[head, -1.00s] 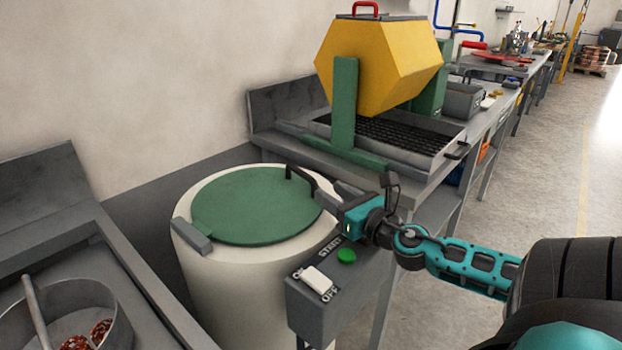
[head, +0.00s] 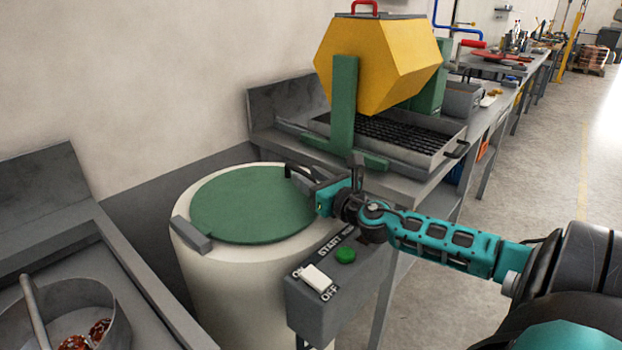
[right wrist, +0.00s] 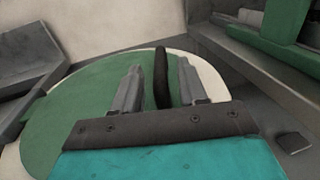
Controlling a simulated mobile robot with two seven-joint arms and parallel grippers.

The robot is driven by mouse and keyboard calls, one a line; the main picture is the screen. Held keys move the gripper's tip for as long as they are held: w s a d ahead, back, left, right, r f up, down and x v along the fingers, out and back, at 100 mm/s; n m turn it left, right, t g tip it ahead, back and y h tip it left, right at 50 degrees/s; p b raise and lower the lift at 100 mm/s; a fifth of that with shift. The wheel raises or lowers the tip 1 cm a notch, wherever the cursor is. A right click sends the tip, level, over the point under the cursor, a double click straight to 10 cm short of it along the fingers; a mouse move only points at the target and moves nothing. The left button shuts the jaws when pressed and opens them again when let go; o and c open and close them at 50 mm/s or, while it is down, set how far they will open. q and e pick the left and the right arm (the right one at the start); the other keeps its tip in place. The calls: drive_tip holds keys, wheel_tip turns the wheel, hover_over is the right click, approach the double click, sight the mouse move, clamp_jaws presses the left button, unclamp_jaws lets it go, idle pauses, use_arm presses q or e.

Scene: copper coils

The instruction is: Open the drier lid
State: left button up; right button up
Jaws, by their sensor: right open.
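The drier is a cream drum (head: 215,280) with a round green lid (head: 245,205), lying closed. A grey hinge block (head: 192,235) sits at the lid's near-left edge. The dark lid handle (head: 299,172) is on the far-right rim. My right gripper (head: 308,183) is at the handle in the head view, with its fingers partly hidden. In the right wrist view the open fingers (right wrist: 158,88) stand on either side of the black handle (right wrist: 161,75), apart from it, over the green lid (right wrist: 85,110). My left gripper is not in view.
A grey control box (head: 330,290) with a green button (head: 346,255) and a white switch stands in front of the drum. A yellow hexagonal tumbler (head: 375,62) stands on the bench behind. A metal pan (head: 75,290) is at the lower left.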

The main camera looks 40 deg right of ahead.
clamp_jaws()
idle(0.4)
drive_tip(key=shift+r, duration=0.1)
